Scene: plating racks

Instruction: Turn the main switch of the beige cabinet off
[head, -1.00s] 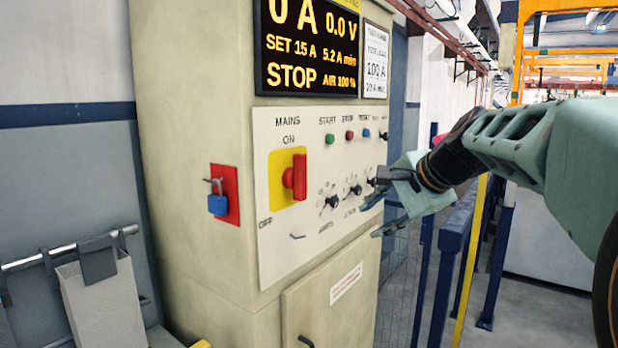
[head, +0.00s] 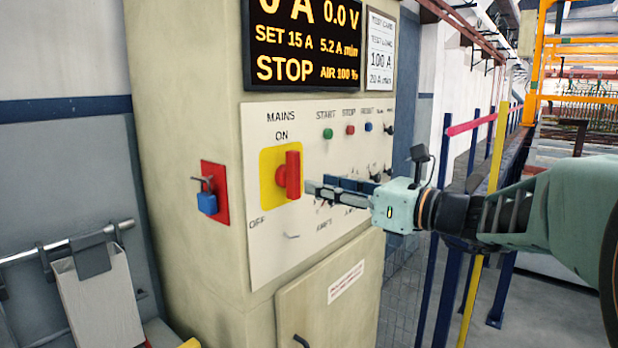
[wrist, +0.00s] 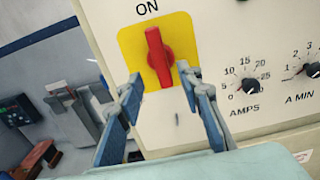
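The beige cabinet (head: 190,265) fills the middle of the head view. Its main switch is a red handle (head: 289,175) on a yellow plate (head: 268,192), under the labels MAINS and ON, with OFF at the lower left. The handle stands upright, toward ON. My gripper (head: 310,190) is just right of the handle in the head view. In the wrist view my gripper (wrist: 158,88) is open, its fingers apart on either side of the lower part of the red handle (wrist: 159,57). Contact with the handle cannot be told.
A blue padlock (head: 207,203) hangs on a red plate left of the switch. Start, stop and reset buttons (head: 350,130) and several knobs (wrist: 249,86) sit right of it. The display (head: 303,45) above reads STOP, 0 A. Blue posts and a yellow post (head: 484,215) stand at right.

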